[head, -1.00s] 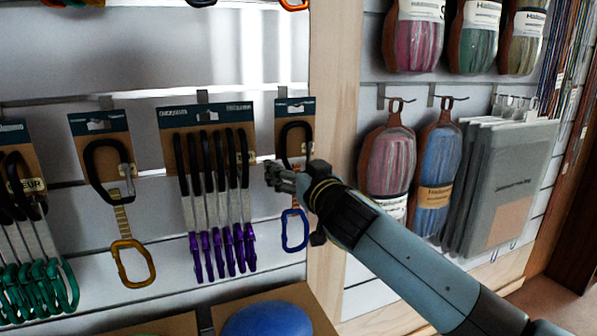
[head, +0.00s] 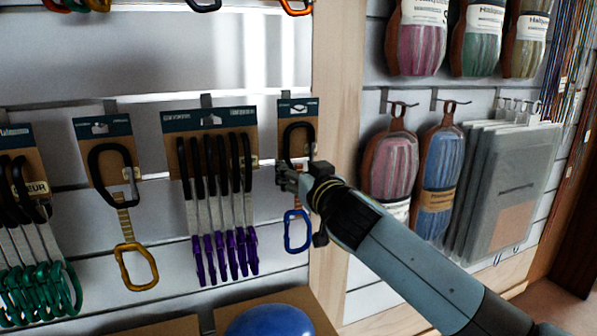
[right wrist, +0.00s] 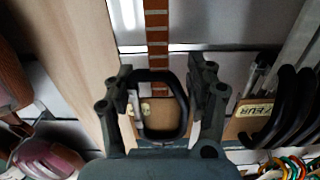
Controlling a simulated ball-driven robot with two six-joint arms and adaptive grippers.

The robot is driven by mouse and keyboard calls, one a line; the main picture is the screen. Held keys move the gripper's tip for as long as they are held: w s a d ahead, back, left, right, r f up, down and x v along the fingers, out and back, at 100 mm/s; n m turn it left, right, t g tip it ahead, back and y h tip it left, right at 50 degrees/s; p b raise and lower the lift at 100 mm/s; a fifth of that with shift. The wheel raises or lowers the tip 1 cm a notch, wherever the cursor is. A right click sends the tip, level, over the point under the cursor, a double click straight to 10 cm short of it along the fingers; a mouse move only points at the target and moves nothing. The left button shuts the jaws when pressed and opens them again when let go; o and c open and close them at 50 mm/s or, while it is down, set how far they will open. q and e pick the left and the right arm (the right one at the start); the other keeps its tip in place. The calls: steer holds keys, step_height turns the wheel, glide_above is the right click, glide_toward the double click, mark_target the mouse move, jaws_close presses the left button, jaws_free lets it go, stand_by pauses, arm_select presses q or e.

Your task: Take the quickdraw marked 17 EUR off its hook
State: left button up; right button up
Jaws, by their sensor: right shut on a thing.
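A quickdraw with a black upper carabiner and a blue lower carabiner (head: 287,235) hangs against a brown, dark-topped card (head: 298,108) at the right end of the row. My right gripper (head: 288,178) is at its upper part, just below the black carabiner. In the right wrist view, my right gripper (right wrist: 163,90) has one finger on each side of the black carabiner (right wrist: 182,88), shut on the quickdraw. A brown striped sling (right wrist: 157,35) runs up from it. A small pale label beside the carabiner is too small to read. My left gripper is not in view.
Close to the left hang several purple-ended quickdraws (head: 241,250), then one with an orange carabiner (head: 135,285) and several green ones (head: 45,295). A wooden upright (head: 335,80) stands just right. A blue rounded object (head: 268,322) lies below.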

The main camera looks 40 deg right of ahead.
steer(key=shift+s, duration=0.15)
steer(key=shift+s+a+r, duration=0.15)
steer(key=shift+s, duration=0.55)
steer(key=shift+v, duration=0.95)
steer(key=shift+r, duration=0.1)
steer(key=v, duration=0.7)
steer(key=shift+r+b, duration=0.25)
steer(key=shift+b, duration=0.05)
stand_by(0.7)
stand_by(0.6)
